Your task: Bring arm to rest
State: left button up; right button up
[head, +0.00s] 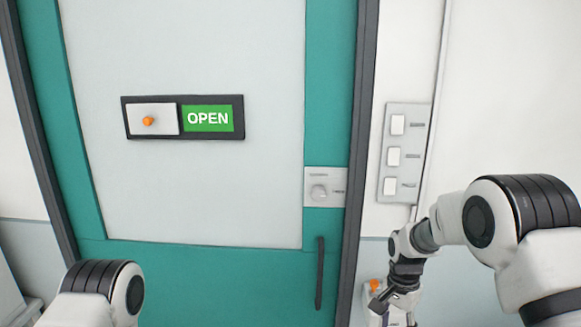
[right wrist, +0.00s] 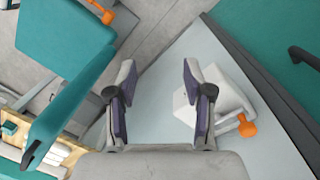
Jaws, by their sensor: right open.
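My right arm comes in from the right in the head view, bent downward, with its gripper (head: 394,308) low in front of the wall. In the right wrist view the right gripper (right wrist: 158,75) has its two fingers spread wide, with nothing between them. A white box (right wrist: 212,98) with an orange knob (right wrist: 247,128) shows just beyond the right-hand finger, which partly hides it. An orange knob also shows beside the gripper in the head view (head: 375,286). Only a rounded part of my left arm shows at the lower left; its gripper is out of view.
A teal-framed door (head: 200,200) carries a green OPEN sign (head: 208,118) and a dark handle (head: 320,273). A switch panel (head: 403,155) is on the wall. Teal furniture (right wrist: 65,45) and a wooden shelf with white items (right wrist: 14,132) show at left in the wrist view.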

jog(key=s+d+f+n+g+b, duration=0.1)
jog(key=s+f+g+b, duration=0.35)
jog(key=s+f, duration=2)
jog(key=s+f+n+t+b, duration=0.1)
jog(key=s+f+n, duration=0.15)
jog(key=s, duration=0.45)
jog(key=s+f+n+t+b, duration=0.1)
jog(key=s+n+t, duration=0.15)
jog(key=s, duration=0.45)
jog(key=w+n, duration=0.1)
jog(key=w+n+t, duration=0.2)
jog(key=w, duration=0.1)
jog(key=shift+d+r+n, duration=0.2)
jog(key=shift+r+n, duration=0.05)
jog(key=shift+n, duration=0.05)
jog(key=shift+s, duration=0.15)
